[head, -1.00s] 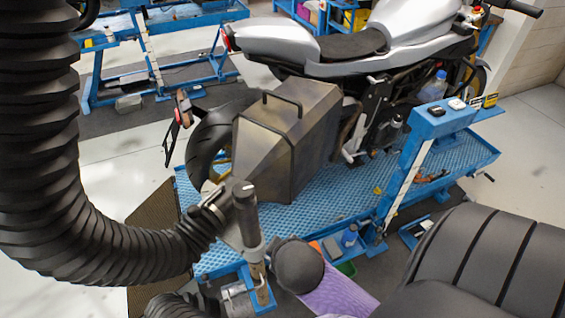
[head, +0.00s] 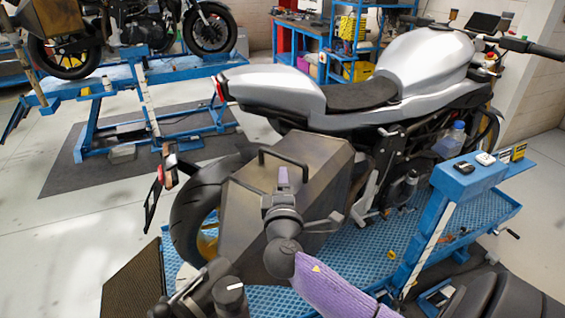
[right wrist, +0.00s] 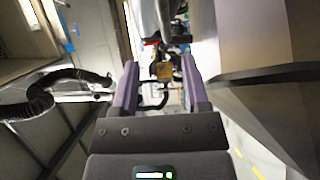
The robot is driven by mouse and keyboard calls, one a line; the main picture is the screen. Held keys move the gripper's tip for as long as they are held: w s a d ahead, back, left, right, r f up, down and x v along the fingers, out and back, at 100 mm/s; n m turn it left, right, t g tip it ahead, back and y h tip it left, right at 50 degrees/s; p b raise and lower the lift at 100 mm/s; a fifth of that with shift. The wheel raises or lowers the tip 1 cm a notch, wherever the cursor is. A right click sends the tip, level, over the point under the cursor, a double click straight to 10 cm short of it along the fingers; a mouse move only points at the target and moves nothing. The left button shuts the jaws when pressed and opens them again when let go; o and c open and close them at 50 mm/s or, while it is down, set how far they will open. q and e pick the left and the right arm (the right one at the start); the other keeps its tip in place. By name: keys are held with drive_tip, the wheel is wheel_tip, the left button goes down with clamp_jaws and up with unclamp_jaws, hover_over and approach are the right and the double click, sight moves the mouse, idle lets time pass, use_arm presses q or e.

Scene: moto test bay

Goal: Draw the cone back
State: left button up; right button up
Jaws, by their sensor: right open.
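The cone (head: 325,180) is a boxy, flared hood of brownish sheet metal with a black loop handle (head: 285,157) on top. It stands against the motorcycle's rear side, beside the rear tyre. Where the exhaust sits behind it is hidden. My right gripper (head: 283,178) is in front of the cone in the head view, its fingertips just below the handle in the picture. In the right wrist view its two purple fingers (right wrist: 158,68) are apart, with nothing clearly held. Whether it touches the cone I cannot tell.
The silver motorcycle (head: 425,70) stands on a blue lift (head: 350,270). A blue post (head: 440,215) with small boxes on top rises at right. A black ribbed hose (right wrist: 50,90) shows left in the right wrist view. Grey floor (head: 75,225) is clear at left.

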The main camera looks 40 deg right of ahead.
sight(282, 159)
drive_tip(key=shift+w+d+f, duration=0.25)
drive_tip(key=shift+w+f, duration=0.05)
drive_tip(key=shift+f, duration=0.1)
drive_tip(key=b+x, duration=0.1)
drive_tip(key=x, duration=0.8)
drive_tip(key=shift+w+d+r, duration=0.1)
drive_tip(key=shift+w+d, duration=0.15)
drive_tip(key=shift+c, duration=0.2)
clamp_jaws()
drive_tip(key=shift+a+r, duration=0.1)
drive_tip(key=shift+a, duration=0.05)
idle(0.5)
